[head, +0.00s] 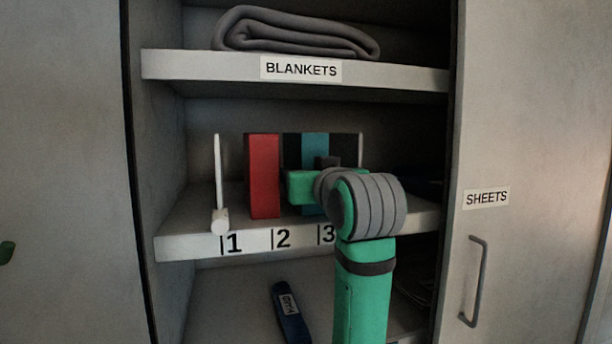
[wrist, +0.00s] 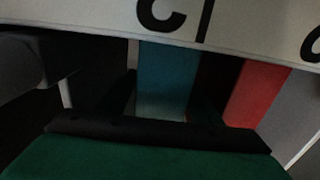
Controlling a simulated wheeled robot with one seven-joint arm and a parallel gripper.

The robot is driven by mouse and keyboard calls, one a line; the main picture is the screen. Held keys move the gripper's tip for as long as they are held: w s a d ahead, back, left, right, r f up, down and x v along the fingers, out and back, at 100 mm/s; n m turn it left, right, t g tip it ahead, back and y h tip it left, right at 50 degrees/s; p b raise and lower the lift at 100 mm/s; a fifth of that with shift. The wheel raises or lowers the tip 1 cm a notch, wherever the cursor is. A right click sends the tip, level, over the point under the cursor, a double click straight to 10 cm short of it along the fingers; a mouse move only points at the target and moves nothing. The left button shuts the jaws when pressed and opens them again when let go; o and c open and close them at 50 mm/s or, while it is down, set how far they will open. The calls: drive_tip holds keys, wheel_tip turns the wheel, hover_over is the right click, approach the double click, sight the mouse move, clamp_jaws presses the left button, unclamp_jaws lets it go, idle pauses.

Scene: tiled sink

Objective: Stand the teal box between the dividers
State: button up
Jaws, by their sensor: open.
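The teal box (head: 315,146) stands upright on the middle shelf, behind my gripper, with black upright shapes on both sides of it. Its lower part is largely hidden by my gripper in the head view. The teal box also shows in the wrist view (wrist: 168,82), close in front of the palm. A thin white divider (head: 218,170) stands at the left, and another thin upright edge (head: 360,150) shows at the right. My gripper (head: 318,178) is open in front of the teal box, near label 3. Its fingertips are mostly hidden, and I cannot tell whether they touch the box.
A red box (head: 262,176) stands upright left of the teal box, above label 2. A folded grey blanket (head: 295,34) lies on the shelf above (head: 200,66). A dark blue labelled object (head: 290,314) lies below. Free room shows between the white divider and red box.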

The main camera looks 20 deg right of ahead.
drive_tip(key=s, duration=1.1)
drive_tip(key=shift+s, duration=0.4)
drive_tip(key=shift+s+d, duration=0.15)
